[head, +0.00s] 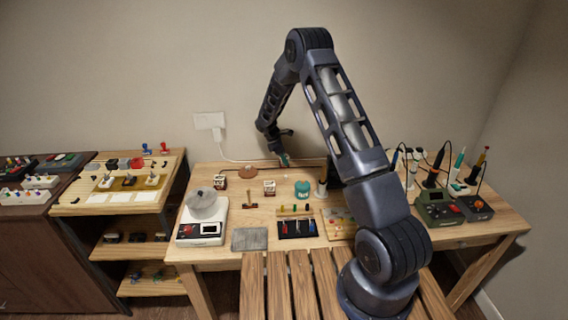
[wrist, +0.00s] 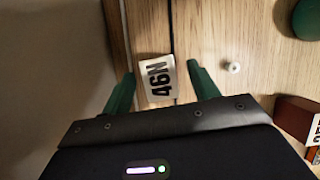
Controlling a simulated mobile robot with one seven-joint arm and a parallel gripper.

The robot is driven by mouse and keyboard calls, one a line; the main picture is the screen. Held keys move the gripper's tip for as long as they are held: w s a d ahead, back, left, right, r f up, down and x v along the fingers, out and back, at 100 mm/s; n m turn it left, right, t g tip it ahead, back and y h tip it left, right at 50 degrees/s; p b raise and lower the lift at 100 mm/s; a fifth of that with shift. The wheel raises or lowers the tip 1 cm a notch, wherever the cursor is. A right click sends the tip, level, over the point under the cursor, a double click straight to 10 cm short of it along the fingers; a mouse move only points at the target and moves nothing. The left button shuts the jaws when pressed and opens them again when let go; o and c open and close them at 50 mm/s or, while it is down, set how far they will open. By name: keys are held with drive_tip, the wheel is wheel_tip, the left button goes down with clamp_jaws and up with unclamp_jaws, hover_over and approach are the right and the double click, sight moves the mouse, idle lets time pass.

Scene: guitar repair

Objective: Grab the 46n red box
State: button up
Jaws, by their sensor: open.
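A white label reading "46N" (wrist: 155,78) shows in the wrist view, on a small object lying between my gripper's fingers. I see only its pale face; no red side is visible. My gripper (wrist: 161,74) is open, with one green finger on each side of the label and a gap on both sides. In the head view my gripper (head: 284,160) is low over the back of the wooden table, near the wall. I cannot make out the 46N box in the head view.
A reddish-brown labelled box (wrist: 298,122) is at right in the wrist view. Small labelled boxes (head: 269,187) (head: 220,183) and a teal jar (head: 302,188) stand on the table (head: 345,259). A scale (head: 202,232) is at left, soldering gear (head: 437,208) at right.

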drive_tip(key=x, duration=0.2)
drive_tip(key=shift+d+f, duration=0.2)
drive_tip(key=shift+f, duration=0.05)
drive_tip(key=c, duration=1.1)
drive_tip(key=shift+c, duration=0.2)
